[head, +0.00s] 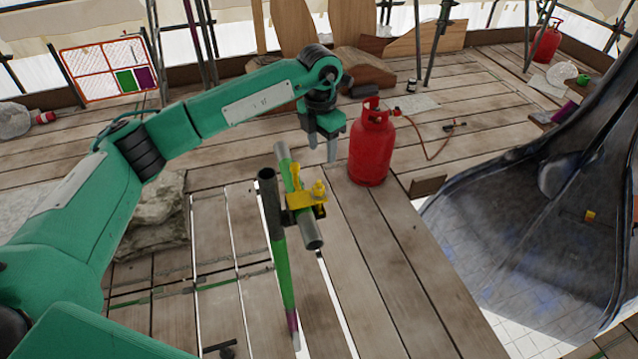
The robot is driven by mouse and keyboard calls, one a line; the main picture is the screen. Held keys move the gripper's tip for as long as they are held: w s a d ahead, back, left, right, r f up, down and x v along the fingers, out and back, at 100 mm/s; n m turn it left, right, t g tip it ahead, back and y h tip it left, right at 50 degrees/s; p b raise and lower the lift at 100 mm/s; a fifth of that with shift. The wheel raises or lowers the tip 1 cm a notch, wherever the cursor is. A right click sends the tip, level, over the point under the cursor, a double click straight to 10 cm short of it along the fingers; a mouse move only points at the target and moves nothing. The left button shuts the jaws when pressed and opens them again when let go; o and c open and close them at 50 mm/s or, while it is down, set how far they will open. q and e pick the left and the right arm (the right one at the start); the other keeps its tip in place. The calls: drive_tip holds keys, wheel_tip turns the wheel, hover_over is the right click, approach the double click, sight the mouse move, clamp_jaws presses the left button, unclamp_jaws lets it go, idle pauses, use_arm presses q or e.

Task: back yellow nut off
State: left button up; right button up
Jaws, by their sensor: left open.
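A yellow coupler (303,201) sits where a grey horizontal tube (311,232) passes beside an upright pole (280,262) with a dark top and green lower part. Two yellow parts stand up from the coupler: a taller one (296,174) at its left and a short, stubby one (319,189) at its right. Which of them is the yellow nut is too small to tell. My left gripper (322,152) is above and slightly behind the coupler, fingers pointing down, open and empty, apart from the yellow parts. My right gripper is out of view.
A red gas cylinder (371,146) stands just right of my left gripper, with a hose on the planks behind it. A large dark metal-clad form (560,210) fills the right side. Gaps run between the deck boards. The planks (385,270) right of the coupler are clear.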

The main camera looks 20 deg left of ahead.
sight(319, 181)
use_arm(q)
drive_tip(key=f+p, duration=0.2)
drive_tip(key=f, duration=0.2)
drive_tip(key=f+p, duration=0.1)
drive_tip(key=f, duration=0.3)
drive_tip(key=a+f+p, duration=0.1)
drive_tip(key=f+p, duration=0.1)
drive_tip(key=f, duration=0.2)
drive_tip(key=shift+w+f+p, duration=0.1)
drive_tip(key=shift+p, duration=0.2)
drive_tip(key=shift+f, duration=0.65)
drive_tip(key=c, duration=1)
